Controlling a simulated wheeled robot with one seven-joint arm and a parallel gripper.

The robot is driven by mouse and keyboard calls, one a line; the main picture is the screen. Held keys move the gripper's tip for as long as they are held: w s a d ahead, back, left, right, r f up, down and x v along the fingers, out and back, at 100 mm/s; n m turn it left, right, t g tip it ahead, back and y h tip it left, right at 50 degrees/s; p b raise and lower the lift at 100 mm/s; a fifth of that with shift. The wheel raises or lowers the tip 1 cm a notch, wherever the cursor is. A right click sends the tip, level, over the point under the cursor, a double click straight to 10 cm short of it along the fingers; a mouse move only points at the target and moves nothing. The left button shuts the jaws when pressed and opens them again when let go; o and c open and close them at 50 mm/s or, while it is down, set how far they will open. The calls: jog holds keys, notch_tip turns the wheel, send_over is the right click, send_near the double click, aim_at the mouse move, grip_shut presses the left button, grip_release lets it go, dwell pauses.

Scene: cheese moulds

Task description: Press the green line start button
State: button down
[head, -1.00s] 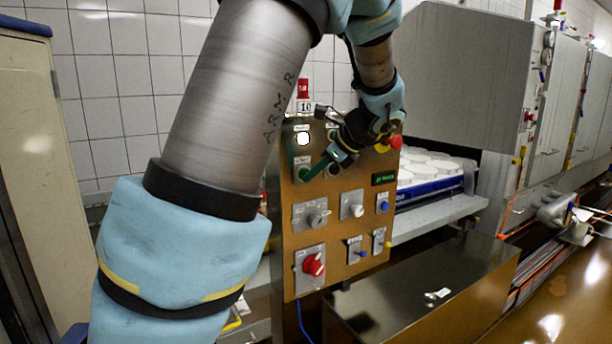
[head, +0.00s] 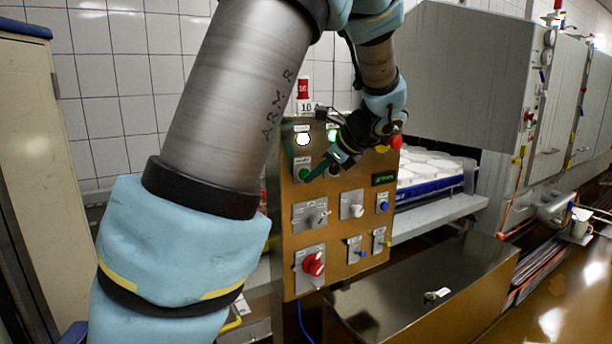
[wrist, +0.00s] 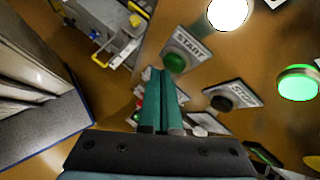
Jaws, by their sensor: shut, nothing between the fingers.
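The green start button (wrist: 174,62) sits on a grey plate marked START in the wrist view. It also shows at the left of the brown control panel (head: 331,272) in the head view, as a green button (head: 303,173). My gripper (wrist: 156,76) has teal fingers closed together with nothing between them. In the wrist view the fingertips are just beside the start button, at its lower left. In the head view my gripper (head: 314,174) points at the panel close to that button. I cannot tell whether the tips touch it.
A black button marked STOP (wrist: 222,103) is beside START. A lit green lamp (wrist: 298,83) and a lit white lamp (wrist: 228,12) are nearby. White moulds (head: 430,167) stand on the conveyor behind.

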jog(key=shift+s+d, duration=0.15)
jog(key=shift+s, duration=0.15)
jog(key=s, duration=0.1)
jog(key=s+d, duration=0.1)
jog(key=s, duration=0.1)
jog(key=s+d+p, duration=0.1)
jog(key=shift+s+d, duration=0.1)
jog(key=shift+s, duration=0.2)
dwell(0.7)
jog(key=s+a+f+n+g+h, duration=0.2)
jog(key=s+a+f+n, duration=0.4)
jog(key=n, duration=0.5)
jog(key=s+a+f+n+g+h, duration=0.3)
jog(key=s+a+f+n, duration=0.3)
jog(key=a+n, duration=0.5)
jog(key=shift+a+f+h, duration=0.2)
jog(key=shift+f+h, duration=0.35)
jog(key=shift+h, duration=0.25)
